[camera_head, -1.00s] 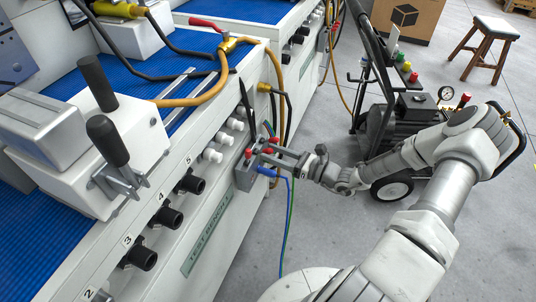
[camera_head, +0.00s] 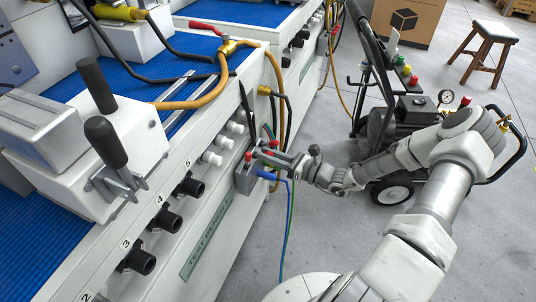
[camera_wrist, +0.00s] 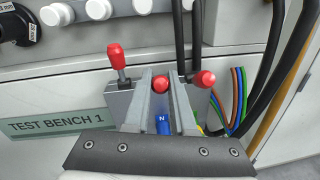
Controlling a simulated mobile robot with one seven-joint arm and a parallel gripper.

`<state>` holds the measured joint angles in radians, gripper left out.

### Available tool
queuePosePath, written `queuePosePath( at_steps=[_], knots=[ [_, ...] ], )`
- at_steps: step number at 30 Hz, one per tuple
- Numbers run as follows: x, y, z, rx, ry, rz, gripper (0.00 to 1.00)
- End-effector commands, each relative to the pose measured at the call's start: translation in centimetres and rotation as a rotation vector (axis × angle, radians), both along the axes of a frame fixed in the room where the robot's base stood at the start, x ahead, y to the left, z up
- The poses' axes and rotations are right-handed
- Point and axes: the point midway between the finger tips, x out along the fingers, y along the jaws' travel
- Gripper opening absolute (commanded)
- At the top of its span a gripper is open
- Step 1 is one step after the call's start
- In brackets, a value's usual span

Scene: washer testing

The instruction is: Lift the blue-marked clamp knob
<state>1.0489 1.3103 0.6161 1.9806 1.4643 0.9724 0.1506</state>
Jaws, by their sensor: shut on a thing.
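A grey terminal box (camera_head: 243,180) is fixed to the front of the bench, with red knobs on top. In the wrist view, the middle red knob (camera_wrist: 160,84) lies between the two fingers of my gripper (camera_wrist: 162,80), above a blue part marked N (camera_wrist: 163,123). My gripper is shut on this knob. A left red knob (camera_wrist: 117,56) stands tall on its stem, and a right red knob (camera_wrist: 204,78) sits outside the right finger. In the head view, my gripper (camera_head: 275,157) reaches the box from the right and partly hides the knobs.
Blue and green cables (camera_head: 288,225) hang below the box. Black and orange hoses (camera_head: 277,90) run close behind it. White knobs (camera_head: 223,142) and black sockets (camera_head: 170,219) line the bench front.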

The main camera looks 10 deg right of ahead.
Motion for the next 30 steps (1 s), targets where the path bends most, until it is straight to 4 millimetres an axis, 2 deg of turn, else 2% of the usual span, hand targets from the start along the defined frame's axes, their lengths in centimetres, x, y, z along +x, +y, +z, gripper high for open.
queuePosePath(
  at_steps=[14,30],
  knots=[
    [0.2,0.3,1.2,-0.09,0.067,0.002,0.0],
    [1.1,1.6,2.7,-0.427,0.307,0.005,0.0]
  ],
)
